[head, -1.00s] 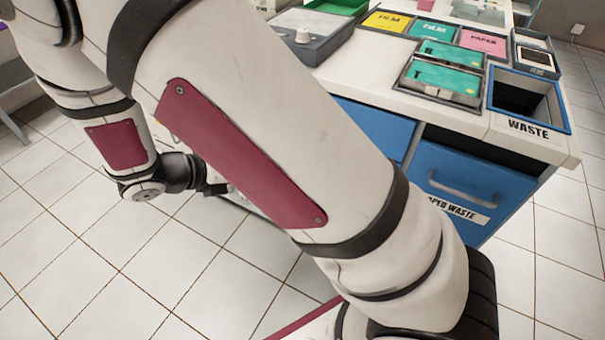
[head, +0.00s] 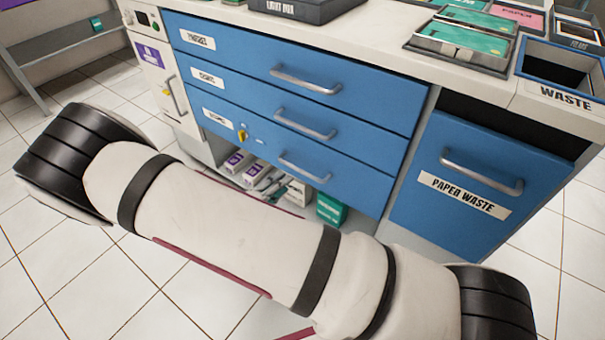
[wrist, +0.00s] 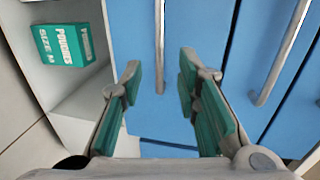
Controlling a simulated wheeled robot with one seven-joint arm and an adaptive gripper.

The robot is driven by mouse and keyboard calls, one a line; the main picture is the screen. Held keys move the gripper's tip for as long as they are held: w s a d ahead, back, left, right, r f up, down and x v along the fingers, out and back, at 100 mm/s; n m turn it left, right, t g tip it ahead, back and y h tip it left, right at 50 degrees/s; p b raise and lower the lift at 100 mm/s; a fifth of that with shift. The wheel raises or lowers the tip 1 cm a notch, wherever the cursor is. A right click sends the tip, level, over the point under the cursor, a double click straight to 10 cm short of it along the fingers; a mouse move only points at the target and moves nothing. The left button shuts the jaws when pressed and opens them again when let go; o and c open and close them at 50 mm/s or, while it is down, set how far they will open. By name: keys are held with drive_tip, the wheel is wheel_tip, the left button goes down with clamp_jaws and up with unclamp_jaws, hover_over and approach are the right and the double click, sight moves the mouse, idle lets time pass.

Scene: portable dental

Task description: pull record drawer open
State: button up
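The bottom blue drawer (head: 290,155) of the cabinet looks shut; its small label is too blurred to read surely. It has a metal bar handle (head: 304,168) and a yellow key (head: 242,134) at its left part. In the wrist view, turned sideways, the handle (wrist: 160,45) of the drawer nearest the open shelf lies between the fingertips, with a gap on both sides. My gripper (wrist: 160,75) is open and empty, its teal pads facing that drawer front. Whether the fingertips reach around the bar is unclear. In the head view my gripper is hidden.
Two more blue drawers sit above, with handles (head: 305,80) and (head: 305,124). A paper waste drawer (head: 470,185) is at right. An open shelf below holds boxes, including a teal pouches box (wrist: 65,45). Tiled floor is clear at left.

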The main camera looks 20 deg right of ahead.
sight(300, 171)
drive_tip(key=b+x, duration=0.3)
drive_tip(key=x, duration=0.6)
drive_tip(key=shift+w+d, duration=0.1)
drive_tip(key=shift+d, duration=0.05)
clamp_jaws()
